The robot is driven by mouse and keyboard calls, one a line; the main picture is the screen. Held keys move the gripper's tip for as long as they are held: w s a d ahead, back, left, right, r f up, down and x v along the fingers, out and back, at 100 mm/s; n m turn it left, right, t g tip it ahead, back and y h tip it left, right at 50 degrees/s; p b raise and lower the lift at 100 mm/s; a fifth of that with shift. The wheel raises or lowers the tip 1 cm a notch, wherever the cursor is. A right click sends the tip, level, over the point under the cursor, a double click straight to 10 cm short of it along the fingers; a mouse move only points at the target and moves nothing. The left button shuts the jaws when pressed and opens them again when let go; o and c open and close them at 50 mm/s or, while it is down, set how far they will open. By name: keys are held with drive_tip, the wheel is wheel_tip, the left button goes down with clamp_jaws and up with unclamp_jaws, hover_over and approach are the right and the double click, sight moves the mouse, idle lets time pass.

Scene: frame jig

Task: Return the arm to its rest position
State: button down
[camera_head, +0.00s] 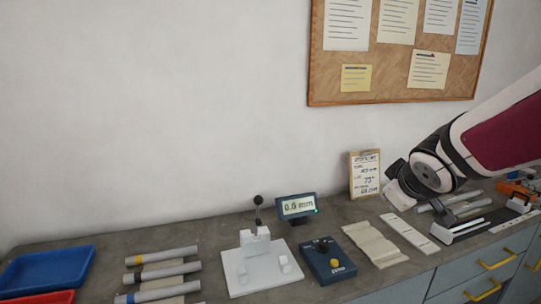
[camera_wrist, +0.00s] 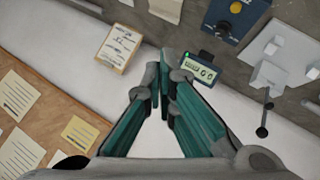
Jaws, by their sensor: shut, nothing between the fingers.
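My arm (camera_head: 500,135) reaches in from the right in the head view, with its wrist end over the right part of the bench. In the wrist view my gripper (camera_wrist: 165,72) has its two teal fingers closed together at the tips with nothing between them. The gripper points toward the wall and the back of the bench, and that view is turned over. In the head view the fingers are hard to make out against the dark wrist.
Further left are a display (camera_head: 298,206), a blue control box (camera_head: 328,262), a white fixture (camera_head: 262,272), tubes and a blue tray (camera_head: 45,272). The wall behind holds a corkboard (camera_head: 325,75).

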drive_tip(key=s+a+m+g+y, duration=0.1)
drive_tip(key=s+a+m+g, duration=0.1)
drive_tip(key=s, duration=1)
drive_tip(key=s+a+r+m+g+y, duration=0.1)
drive_tip(key=s+a+m, duration=0.3)
drive_tip(key=s, duration=0.9)
drive_tip(key=shift+a+r+g, duration=0.3)
drive_tip(key=shift+a+g, duration=0.1)
drive_tip(key=shift+a, duration=0.25)
